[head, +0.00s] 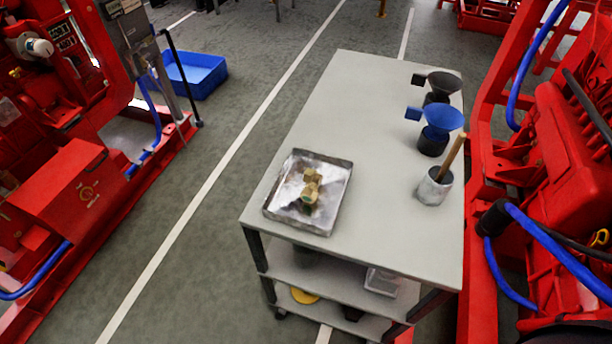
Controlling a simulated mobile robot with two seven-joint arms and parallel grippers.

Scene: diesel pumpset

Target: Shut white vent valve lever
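I cannot make out a white vent valve lever for certain. A small white rounded part (38,47) shows on the red machine at the upper left, but I cannot tell whether it is a lever. A brass fitting (310,187) lies in a metal tray (338,212) on the grey cart. Neither of my grippers is in view.
The grey cart (330,100) stands in the middle, bearing a black funnel (441,84), a blue funnel (440,118) and a metal cup (434,188). Red pumpsets (70,190) flank it. A blue bin (198,73) is on the floor. Floor left of the cart is clear.

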